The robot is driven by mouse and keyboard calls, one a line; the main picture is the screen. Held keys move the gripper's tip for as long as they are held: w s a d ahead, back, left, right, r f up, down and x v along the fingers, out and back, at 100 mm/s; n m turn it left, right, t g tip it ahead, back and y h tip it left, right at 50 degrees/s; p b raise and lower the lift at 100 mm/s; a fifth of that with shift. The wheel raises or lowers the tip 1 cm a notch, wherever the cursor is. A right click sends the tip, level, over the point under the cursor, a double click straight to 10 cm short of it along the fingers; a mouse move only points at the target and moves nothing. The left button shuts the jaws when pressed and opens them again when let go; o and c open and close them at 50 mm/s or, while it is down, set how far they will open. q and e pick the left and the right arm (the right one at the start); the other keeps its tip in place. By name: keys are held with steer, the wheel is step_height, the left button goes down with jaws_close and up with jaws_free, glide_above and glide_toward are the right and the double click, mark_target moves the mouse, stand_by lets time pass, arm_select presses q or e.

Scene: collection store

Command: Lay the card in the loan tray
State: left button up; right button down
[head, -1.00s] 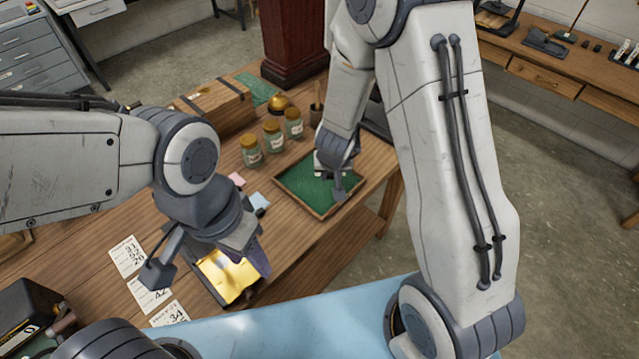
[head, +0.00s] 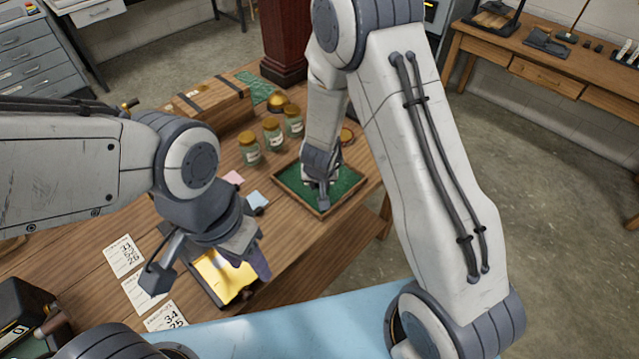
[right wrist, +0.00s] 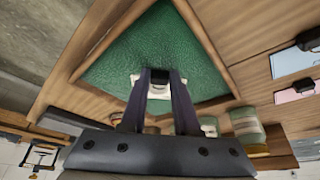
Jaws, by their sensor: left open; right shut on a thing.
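The loan tray (head: 345,202), wooden-rimmed with a green lining, lies on the table in the head view; it also fills the top of the right wrist view (right wrist: 110,72). My right gripper (right wrist: 157,78) is over the tray's green floor, shut on a small white piece that appears to be the card (right wrist: 138,86). Most of the card is hidden by the fingers, and I cannot tell whether it touches the lining. In the head view my right gripper (head: 322,185) hides it.
Glass jars (head: 272,134) with gold lids stand behind the tray, with a wooden box (head: 205,105) to their left. Pink and blue slips (head: 257,200) lie left of the tray.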

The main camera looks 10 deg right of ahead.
steer(key=c, duration=0.7)
jaws_free()
steer(key=shift+f, duration=0.1)
steer(key=shift+o, duration=0.2)
